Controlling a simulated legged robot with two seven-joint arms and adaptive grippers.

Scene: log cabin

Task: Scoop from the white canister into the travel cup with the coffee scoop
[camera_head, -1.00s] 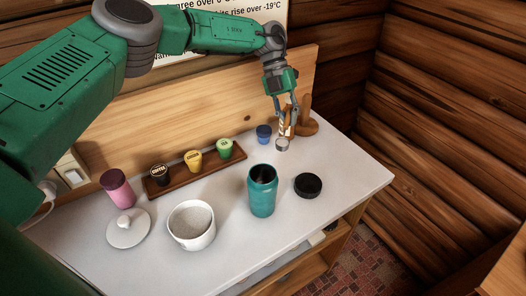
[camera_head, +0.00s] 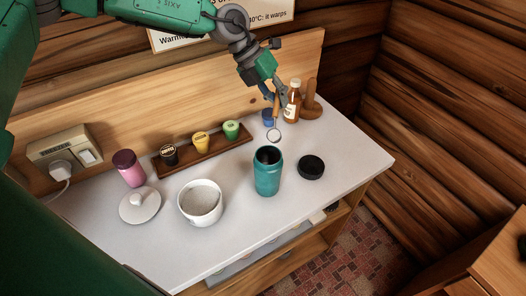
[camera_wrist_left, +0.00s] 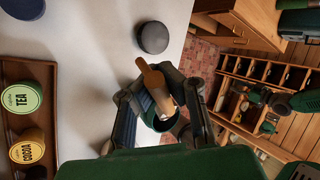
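My left gripper (camera_head: 272,98) is shut on the wooden handle of the coffee scoop; the handle also shows between the fingers in the left wrist view (camera_wrist_left: 157,88). The scoop's round metal bowl (camera_head: 273,135) hangs below, above the counter behind the travel cup. The travel cup (camera_head: 268,175) is teal, upright and open at the top. The white canister (camera_head: 200,215) stands open to its left, with pale grainy contents inside. A dark gripper-like shape (camera_wrist_left: 258,96) beside green arm parts shows at the right of the left wrist view; its finger state is unclear.
A black lid (camera_head: 311,167) lies right of the cup. A white lid (camera_head: 139,207) and a pink jar (camera_head: 129,170) are at left. A wooden rack (camera_head: 207,153) holds labelled pods. A blue pod (camera_head: 267,118), brown bottle (camera_head: 292,103) and wooden stand (camera_head: 311,100) are at the back.

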